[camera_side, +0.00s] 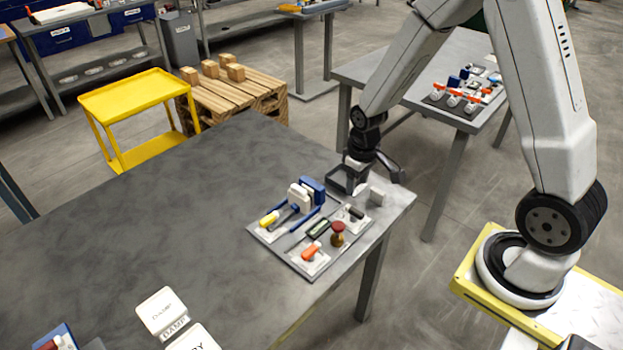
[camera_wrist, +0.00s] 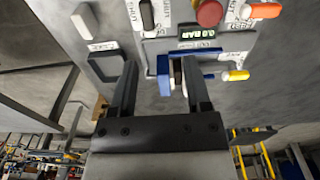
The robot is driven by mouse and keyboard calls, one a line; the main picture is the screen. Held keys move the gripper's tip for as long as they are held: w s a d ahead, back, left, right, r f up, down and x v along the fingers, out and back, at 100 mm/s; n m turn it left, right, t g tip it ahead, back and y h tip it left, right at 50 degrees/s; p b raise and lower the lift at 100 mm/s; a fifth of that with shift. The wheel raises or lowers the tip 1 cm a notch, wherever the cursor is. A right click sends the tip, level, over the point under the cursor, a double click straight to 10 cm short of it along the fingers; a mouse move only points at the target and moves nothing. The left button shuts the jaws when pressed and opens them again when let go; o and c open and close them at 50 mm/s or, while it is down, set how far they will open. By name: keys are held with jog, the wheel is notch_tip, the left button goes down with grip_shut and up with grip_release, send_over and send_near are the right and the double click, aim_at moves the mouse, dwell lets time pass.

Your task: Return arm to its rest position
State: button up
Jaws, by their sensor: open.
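My gripper (camera_side: 368,182) is above the far right part of the grey table (camera_side: 190,200), beside the filter press panel. In the wrist view my gripper (camera_wrist: 160,62) is open, its two dark fingers apart, with nothing visibly held. The press, a blue and white block unit (camera_side: 305,193) with a yellow-tipped handle (camera_side: 268,218), stands on the panel (camera_side: 290,262). In the wrist view the blue part (camera_wrist: 164,75) appears between the fingers, but I cannot tell its depth. My arm reaches over from the right, bent at the elbow.
A dark hollow tray (camera_side: 338,184) and a pale block (camera_side: 376,196) lie near the gripper. The panel has a red knob (camera_side: 338,229), an orange switch (camera_side: 311,250) and a "0.0 BAR" display (camera_wrist: 200,31). The table's left part is clear.

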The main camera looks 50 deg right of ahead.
jog(key=s+a+r+t, duration=0.2)
jog(key=s+a+r, duration=0.4)
jog(key=s+r, duration=0.1)
jog(key=shift+s+a+r, duration=0.25)
jog(key=shift+s+r, duration=0.05)
jog(key=shift+r, duration=0.25)
dwell(1.0)
